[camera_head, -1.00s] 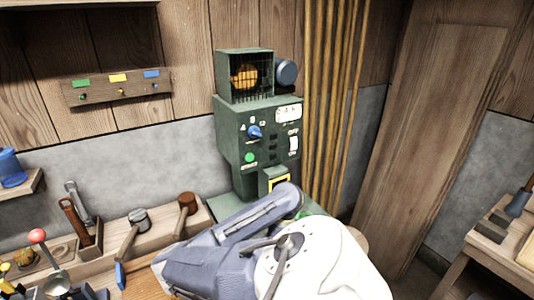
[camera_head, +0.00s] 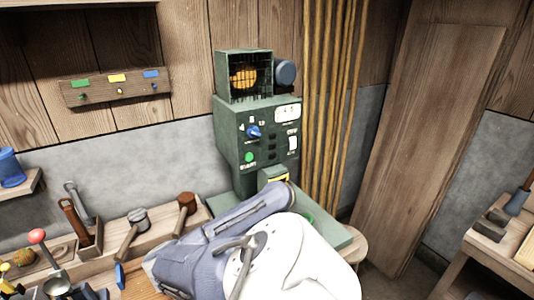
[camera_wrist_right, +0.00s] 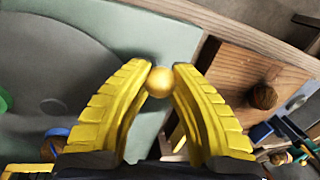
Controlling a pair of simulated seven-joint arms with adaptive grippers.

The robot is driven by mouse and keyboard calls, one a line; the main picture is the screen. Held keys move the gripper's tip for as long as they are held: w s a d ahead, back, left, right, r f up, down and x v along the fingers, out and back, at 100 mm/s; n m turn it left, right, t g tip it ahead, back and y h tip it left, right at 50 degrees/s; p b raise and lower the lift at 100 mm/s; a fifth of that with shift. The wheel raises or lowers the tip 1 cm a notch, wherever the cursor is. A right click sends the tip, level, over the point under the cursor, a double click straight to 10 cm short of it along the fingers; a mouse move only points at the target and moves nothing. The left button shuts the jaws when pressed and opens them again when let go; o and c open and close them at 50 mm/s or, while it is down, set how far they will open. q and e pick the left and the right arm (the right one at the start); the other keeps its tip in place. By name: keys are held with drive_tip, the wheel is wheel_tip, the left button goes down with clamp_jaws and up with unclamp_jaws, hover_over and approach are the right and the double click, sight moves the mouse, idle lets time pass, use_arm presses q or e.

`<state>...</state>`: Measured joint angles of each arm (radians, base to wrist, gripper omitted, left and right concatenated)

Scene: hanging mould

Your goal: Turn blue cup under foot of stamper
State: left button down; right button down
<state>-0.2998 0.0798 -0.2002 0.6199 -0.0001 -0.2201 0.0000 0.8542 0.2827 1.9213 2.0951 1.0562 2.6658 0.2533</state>
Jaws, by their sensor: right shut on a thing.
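The green stamper machine (camera_head: 257,150) stands against the wall in the head view. Its foot and most of its base are hidden behind my right arm. In the right wrist view, my right gripper (camera_wrist_right: 160,80) has its yellow fingers shut on a small golden ball knob (camera_wrist_right: 160,83). Beside the fingers lies a grey round plate (camera_wrist_right: 70,75) on a grey-green base. A blue ring (camera_wrist_right: 57,132), perhaps the rim of the blue cup, shows partly behind the left finger. A green round thing (camera_wrist_right: 3,100) is cut off at the left edge. My left gripper is not in view.
A wooden bench with mallets (camera_head: 186,204) and tools runs left of the machine. Wooden poles (camera_head: 333,110) stand close at its right. A blue container (camera_head: 11,168) sits on a shelf at far left. Another bench (camera_head: 500,262) stands at right.

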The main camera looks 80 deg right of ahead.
drive_tip(key=shift+w+d+r, duration=0.15)
drive_tip(key=shift+w+d, duration=0.15)
drive_tip(key=shift+w, duration=0.05)
drive_tip(key=c, duration=1.3)
unclamp_jaws()
drive_tip(key=shift+w, duration=0.1)
drive_tip(key=shift+c, duration=0.2)
drive_tip(key=o, duration=0.3)
drive_tip(key=shift+a, duration=0.2)
wheel_tip(320, 180, up, 12)
drive_tip(key=s+d, duration=0.1)
drive_tip(key=shift+s+d+f, duration=0.25)
drive_tip(key=shift+s+d, duration=0.1)
drive_tip(key=shift+d, duration=0.05)
